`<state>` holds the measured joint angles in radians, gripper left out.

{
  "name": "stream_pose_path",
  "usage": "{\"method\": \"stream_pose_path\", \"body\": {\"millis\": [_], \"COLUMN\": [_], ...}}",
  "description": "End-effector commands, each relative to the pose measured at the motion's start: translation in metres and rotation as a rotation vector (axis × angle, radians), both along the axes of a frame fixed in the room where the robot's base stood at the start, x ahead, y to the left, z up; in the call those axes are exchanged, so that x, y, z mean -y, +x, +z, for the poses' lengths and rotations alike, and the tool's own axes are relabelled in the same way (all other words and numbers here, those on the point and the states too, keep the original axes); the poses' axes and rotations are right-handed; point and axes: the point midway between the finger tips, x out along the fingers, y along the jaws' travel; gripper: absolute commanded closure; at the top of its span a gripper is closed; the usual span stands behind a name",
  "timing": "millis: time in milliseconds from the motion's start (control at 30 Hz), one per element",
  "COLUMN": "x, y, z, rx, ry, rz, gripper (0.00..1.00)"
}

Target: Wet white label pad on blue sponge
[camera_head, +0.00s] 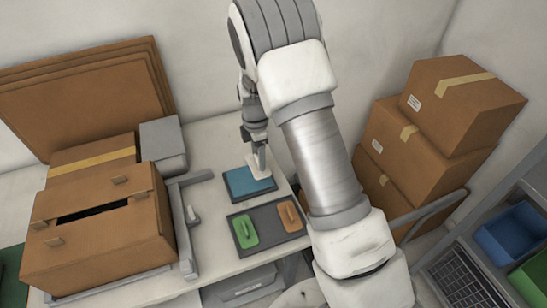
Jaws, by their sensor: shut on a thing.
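The blue sponge (250,181) sits in a dark shallow tray on the white table, in the middle of the camera_head view. My gripper (260,160) hangs above the sponge's upper right part, pointing down. It is shut on the white label pad (254,163), which is small and partly hidden by the fingers. The pad is at or just above the sponge; I cannot tell whether they touch.
A dark tray (268,238) with a green pad (245,232) and an orange pad (290,217) lies in front of the sponge. A slotted cardboard box (100,250) in a grey frame stands left. Stacked boxes (425,130) stand right of my arm, near a blue bin (508,238).

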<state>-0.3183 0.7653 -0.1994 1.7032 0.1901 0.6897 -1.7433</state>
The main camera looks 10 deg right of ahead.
Motion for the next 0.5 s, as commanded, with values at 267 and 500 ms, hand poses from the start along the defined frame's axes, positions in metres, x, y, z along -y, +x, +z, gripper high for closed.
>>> {"method": "stream_pose_path", "body": {"millis": [267,500], "x": [-0.022,-0.024], "y": [0.021,0.023], "z": [-0.01,-0.019], "rx": [-0.005,-0.005], "ry": [0.013,0.015], "rz": [-0.012,-0.013], "gripper": [0.76,0.76]}}
